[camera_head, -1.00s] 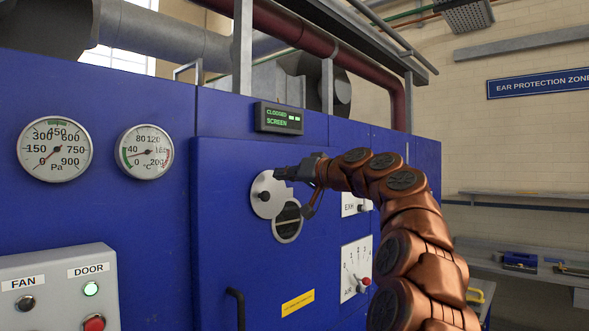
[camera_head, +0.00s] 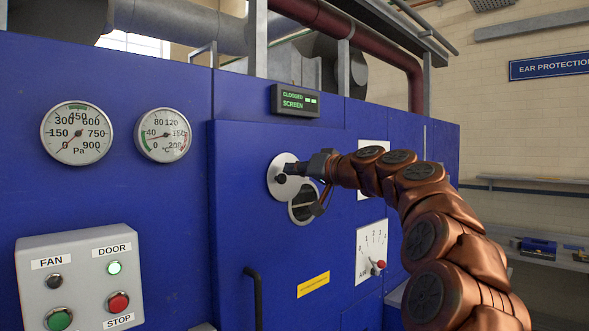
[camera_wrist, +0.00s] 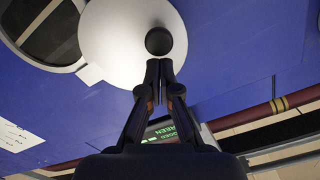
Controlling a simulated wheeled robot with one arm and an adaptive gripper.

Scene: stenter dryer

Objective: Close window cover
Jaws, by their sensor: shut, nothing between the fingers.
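The window cover (camera_head: 287,164) is a pale round disc on the blue dryer door, with a small dark knob (camera_head: 281,179). The round window (camera_head: 303,204) is below and right of it, mostly uncovered, with a dark opening crossed by a bar. In the wrist view the cover (camera_wrist: 112,35) overlaps only the window's edge (camera_wrist: 45,28), and the knob (camera_wrist: 159,41) is just beyond my fingertips. My gripper (camera_head: 287,169) is shut and empty, its tips in front of the cover by the knob; it also shows in the wrist view (camera_wrist: 159,66). Whether the tips touch the knob is unclear.
A black door handle (camera_head: 254,290) stands out lower left. A dial panel (camera_head: 371,252) with a red knob is right of the window, partly behind my arm. A grey button box (camera_head: 78,277) juts out at lower left. A sign display (camera_head: 296,101) sits above the cover.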

